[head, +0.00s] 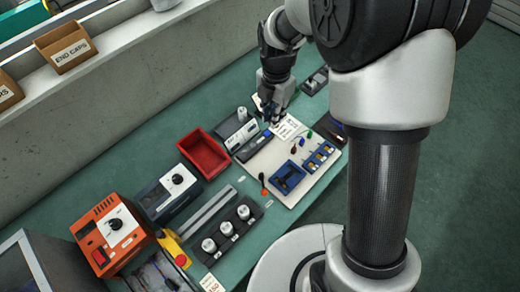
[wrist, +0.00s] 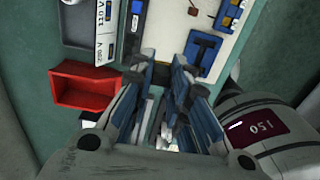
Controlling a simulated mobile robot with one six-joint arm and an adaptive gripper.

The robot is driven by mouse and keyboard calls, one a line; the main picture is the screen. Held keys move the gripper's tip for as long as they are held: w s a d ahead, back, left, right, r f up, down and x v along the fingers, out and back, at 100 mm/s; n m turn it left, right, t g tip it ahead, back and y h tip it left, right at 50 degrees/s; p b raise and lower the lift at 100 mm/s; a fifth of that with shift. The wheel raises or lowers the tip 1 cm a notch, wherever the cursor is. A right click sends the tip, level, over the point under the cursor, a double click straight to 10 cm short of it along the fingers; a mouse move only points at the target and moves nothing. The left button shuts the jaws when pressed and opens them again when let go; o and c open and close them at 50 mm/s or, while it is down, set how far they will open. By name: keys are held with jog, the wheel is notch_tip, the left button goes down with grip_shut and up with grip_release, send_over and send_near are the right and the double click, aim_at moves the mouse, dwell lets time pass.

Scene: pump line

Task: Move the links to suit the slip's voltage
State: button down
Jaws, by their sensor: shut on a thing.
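My gripper (head: 272,119) is over the far end of the pale board (head: 312,185), beside a white printed slip (head: 287,128). The slip's writing is too small to read.
A red bin (head: 203,153) and a grey-white meter-like device (head: 241,134) stand left of the board. Small coloured leads (head: 300,141) lie near the slip. An orange unit (head: 112,232), a dark dial unit (head: 170,191) and a knobbed rack (head: 228,230) fill the near bench.

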jog(key=f+b, duration=0.1)
jog(key=f, duration=0.3)
jog(key=f+b, duration=0.1)
jog(key=f, duration=0.4)
jog(key=f+b, duration=0.1)
jog(key=f, duration=0.4)
jog(key=shift+s+d, duration=0.2)
jog(key=shift+d, duration=0.05)
jog(key=shift+f+b, duration=0.85)
jog(key=shift+f, duration=1.45)
jog(key=shift+r, duration=0.1)
jog(key=c, duration=2)
grip_release()
jog(key=shift+f, duration=0.2)
jog(key=o, duration=0.5)
jog(key=shift+c, duration=0.2)
jog(key=shift+r, duration=0.1)
